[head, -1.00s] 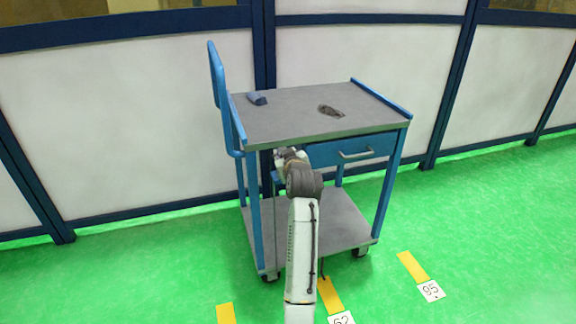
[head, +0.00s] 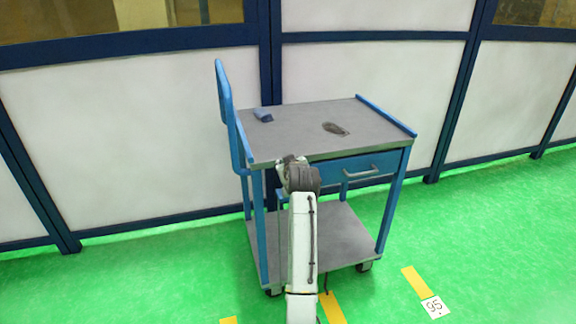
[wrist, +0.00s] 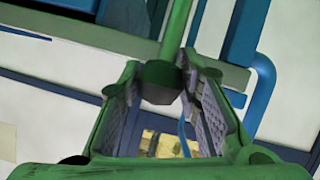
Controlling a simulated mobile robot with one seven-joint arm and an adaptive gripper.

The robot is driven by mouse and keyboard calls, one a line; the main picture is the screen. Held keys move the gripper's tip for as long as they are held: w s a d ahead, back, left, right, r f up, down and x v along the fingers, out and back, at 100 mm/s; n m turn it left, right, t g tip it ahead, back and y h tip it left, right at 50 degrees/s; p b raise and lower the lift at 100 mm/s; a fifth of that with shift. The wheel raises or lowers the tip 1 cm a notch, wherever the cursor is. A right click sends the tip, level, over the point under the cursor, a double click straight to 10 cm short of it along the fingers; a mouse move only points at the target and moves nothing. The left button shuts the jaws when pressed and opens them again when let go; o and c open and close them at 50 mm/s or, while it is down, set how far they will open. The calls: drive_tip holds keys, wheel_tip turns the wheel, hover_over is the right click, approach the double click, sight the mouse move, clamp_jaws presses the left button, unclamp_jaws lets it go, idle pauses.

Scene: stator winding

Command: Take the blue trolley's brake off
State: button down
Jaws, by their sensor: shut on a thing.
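The blue trolley (head: 260,225) stands ahead, with a grey top, a drawer and a lower shelf. My arm reaches to its near left corner, just under the top. In the wrist view, a green rod (wrist: 177,28) with a dark end block (wrist: 159,80) comes down from above. My gripper (wrist: 166,82) is shut on the dark block, with a finger at either side. I take the rod for the brake lever. In the head view my arm hides the gripper's tips and the lever.
A small blue-grey item (head: 263,115) and a dark item (head: 335,129) lie on the trolley's top. White wall panels (head: 370,80) with dark blue posts stand close behind. The green floor is clear at the right, with yellow marks (head: 416,281) and a number card (head: 434,307).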

drive_tip(key=shift+r, duration=0.15)
drive_tip(key=c, duration=1.2)
unclamp_jaws()
drive_tip(key=shift+o, duration=0.2)
drive_tip(key=shift+s, duration=0.1)
drive_tip(key=v, duration=1.2)
drive_tip(key=shift+a, duration=0.1)
